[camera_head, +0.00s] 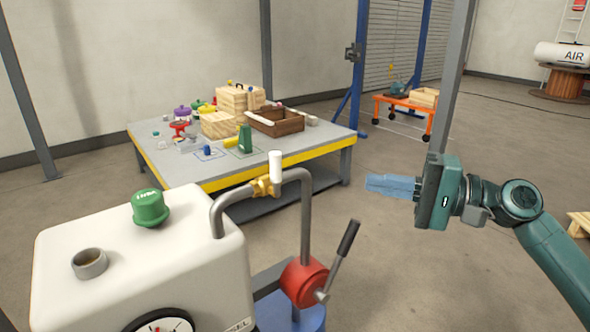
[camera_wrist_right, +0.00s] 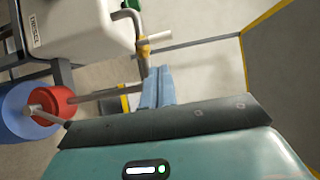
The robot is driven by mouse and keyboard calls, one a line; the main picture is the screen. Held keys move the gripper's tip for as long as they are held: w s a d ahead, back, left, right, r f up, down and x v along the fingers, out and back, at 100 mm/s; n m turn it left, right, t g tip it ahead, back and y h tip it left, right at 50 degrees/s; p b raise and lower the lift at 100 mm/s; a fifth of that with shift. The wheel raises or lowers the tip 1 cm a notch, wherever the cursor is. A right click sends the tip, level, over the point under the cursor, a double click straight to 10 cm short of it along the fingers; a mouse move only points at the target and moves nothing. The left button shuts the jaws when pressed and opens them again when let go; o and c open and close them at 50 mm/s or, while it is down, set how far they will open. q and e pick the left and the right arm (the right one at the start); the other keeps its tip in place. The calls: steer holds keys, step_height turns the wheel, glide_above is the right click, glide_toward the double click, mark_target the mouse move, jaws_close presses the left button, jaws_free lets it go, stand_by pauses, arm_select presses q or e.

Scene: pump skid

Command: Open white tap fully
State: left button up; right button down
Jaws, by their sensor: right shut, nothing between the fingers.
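The white tap handle (camera_head: 275,166) stands upright on a brass valve body (camera_head: 264,188), set in the grey bent pipe (camera_head: 300,200) above the white tank. My left gripper is out of view.
The white tank (camera_head: 150,265) has a green cap (camera_head: 150,208) and a gauge (camera_head: 162,324). A red pump (camera_head: 303,283) with a grey lever (camera_head: 340,255) stands below the pipe. A cluttered table (camera_head: 318,138) is behind. Open floor lies around my right gripper.

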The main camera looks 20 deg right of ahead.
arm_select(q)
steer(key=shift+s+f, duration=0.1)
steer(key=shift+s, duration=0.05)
arm_select(e)
steer(key=p, duration=0.4)
glide_toward(274, 173)
steer(key=w+d+x, duration=0.1)
steer(key=x, duration=0.3)
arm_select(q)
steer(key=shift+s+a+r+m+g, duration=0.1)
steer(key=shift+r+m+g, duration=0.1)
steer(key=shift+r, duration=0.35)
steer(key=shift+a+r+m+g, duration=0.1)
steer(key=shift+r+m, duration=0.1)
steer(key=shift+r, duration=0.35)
arm_select(e)
steer(key=shift+r+x, duration=0.2)
steer(key=shift+x, duration=0.9)
arm_select(q)
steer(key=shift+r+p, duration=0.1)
steer(key=shift+p, duration=0.2)
arm_select(e)
steer(key=shift+s+a, duration=0.1)
